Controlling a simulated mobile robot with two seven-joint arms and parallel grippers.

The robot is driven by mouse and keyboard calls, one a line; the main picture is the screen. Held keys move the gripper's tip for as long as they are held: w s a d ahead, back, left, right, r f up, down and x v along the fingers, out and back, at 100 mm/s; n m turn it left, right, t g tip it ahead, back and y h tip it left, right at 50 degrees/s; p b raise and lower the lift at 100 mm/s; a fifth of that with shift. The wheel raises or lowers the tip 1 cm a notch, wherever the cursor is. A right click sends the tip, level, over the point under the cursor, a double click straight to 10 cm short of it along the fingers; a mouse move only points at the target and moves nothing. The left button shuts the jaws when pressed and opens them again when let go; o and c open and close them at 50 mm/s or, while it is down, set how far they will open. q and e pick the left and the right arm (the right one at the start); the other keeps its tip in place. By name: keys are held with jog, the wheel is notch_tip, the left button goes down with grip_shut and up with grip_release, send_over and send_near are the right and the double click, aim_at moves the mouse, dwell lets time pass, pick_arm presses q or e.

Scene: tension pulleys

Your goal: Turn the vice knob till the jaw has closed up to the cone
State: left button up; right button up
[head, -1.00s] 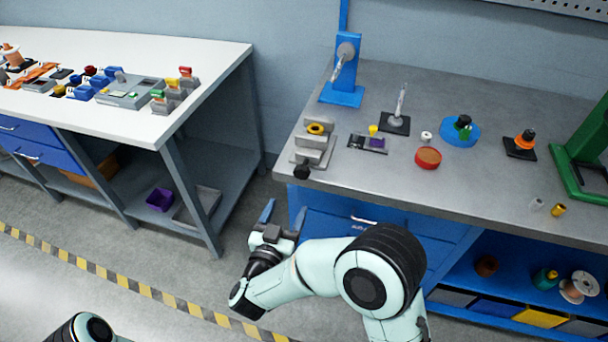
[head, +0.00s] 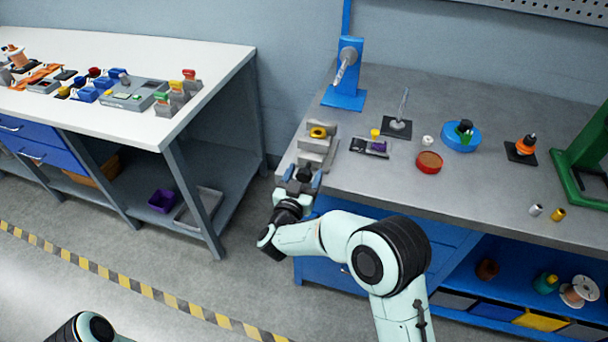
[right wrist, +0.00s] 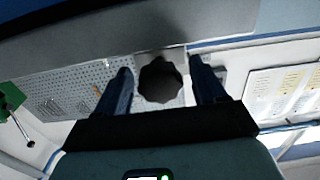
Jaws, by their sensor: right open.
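The grey vice (head: 322,148) stands at the left front corner of the grey bench, with a yellow ring-like piece with a dark centre (head: 318,132) at its jaws. I cannot tell the cone's shape or the jaw gap from here. The black lobed vice knob (right wrist: 160,80) shows between the two blue fingers in the right wrist view. My right gripper (head: 303,175) is open at the bench's front edge, its fingers on either side of the knob, not visibly closed on it. My left gripper is not in view; only part of my left arm shows at the lower left.
A small dark tray with yellow and purple pieces (head: 370,147) lies right of the vice. A red round container (head: 429,162) and a blue dish (head: 461,137) stand farther right. A blue stand (head: 345,90) rises behind.

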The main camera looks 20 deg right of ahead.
jog(key=c, duration=1.1)
jog(key=shift+o, duration=0.2)
jog(key=m+b, duration=0.1)
jog(key=b, duration=0.1)
jog(key=m+b, duration=0.1)
jog(key=shift+f+m+b, duration=0.3)
jog(key=shift+m+b, duration=0.05)
jog(key=shift+m, duration=0.05)
jog(key=shift+r+m+b, duration=0.2)
jog(key=shift+m+b, duration=0.35)
jog(key=shift+m, duration=0.25)
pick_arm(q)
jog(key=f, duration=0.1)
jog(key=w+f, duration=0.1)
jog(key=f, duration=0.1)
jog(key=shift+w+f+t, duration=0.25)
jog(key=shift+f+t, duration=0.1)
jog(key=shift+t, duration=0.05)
pick_arm(e)
jog(key=o, duration=1.1)
jog(key=shift+c, duration=0.2)
jog(key=shift+s+a, duration=0.1)
